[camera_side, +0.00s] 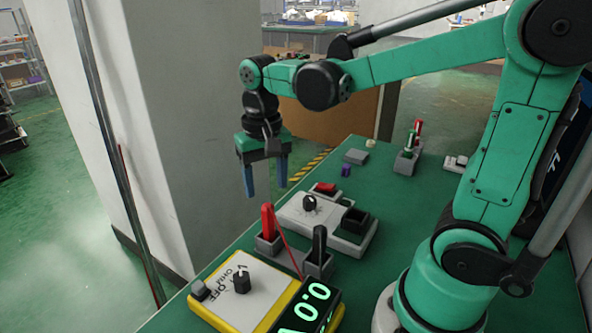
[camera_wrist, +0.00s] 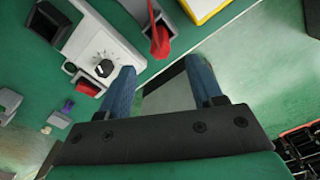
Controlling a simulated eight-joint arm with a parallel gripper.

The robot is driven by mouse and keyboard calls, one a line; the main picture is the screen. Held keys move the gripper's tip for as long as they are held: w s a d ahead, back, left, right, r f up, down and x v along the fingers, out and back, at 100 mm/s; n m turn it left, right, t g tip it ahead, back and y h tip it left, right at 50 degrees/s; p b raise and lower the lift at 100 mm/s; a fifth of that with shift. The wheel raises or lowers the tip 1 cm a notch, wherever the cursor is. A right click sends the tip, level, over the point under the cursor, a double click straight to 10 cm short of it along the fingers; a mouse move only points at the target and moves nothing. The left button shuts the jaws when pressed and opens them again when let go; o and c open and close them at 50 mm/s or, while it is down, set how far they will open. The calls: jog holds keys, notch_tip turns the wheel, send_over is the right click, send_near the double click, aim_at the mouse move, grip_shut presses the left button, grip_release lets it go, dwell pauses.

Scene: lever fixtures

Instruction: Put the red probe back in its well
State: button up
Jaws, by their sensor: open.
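The red probe (camera_side: 267,222) stands close to upright in the left grey well (camera_side: 268,246), its lower end hidden by the well walls; how deep it sits I cannot tell. A red lead runs from it towards the meter. It also shows in the wrist view (camera_wrist: 160,42), beyond the fingertips. The black probe (camera_side: 319,245) stands in the neighbouring grey well (camera_side: 318,265). My gripper (camera_side: 265,190) is open and empty, pointing down, above and apart from the red probe. Its two blue fingers also show in the wrist view (camera_wrist: 158,68).
A yellow-edged meter (camera_side: 240,290) with a dial and lit display stands at the front. A pale box (camera_side: 300,217) with a black knob, red switch and black socket is behind the wells. Small blocks and an upright red and green fixture (camera_side: 410,150) stand farther back.

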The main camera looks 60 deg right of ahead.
notch_tip(320, 180, up, 5)
jog(key=shift+s+f, duration=0.1)
jog(key=shift+f, duration=0.1)
jog(key=shift+s+a+f+n+t, duration=0.1)
jog(key=shift+s+a+n+t, duration=0.1)
jog(key=shift+n+t, duration=0.15)
jog(key=f+n+t, duration=0.1)
jog(key=t, duration=0.1)
jog(key=s+a+f+n+t, duration=0.1)
jog(key=n+t, duration=0.1)
jog(key=s+a+f+n+t, duration=0.1)
jog(key=f+n+t, duration=0.1)
jog(key=shift+s+t, duration=0.15)
jog(key=shift+t, duration=0.1)
jog(key=shift+o, duration=0.3)
dwell(0.4)
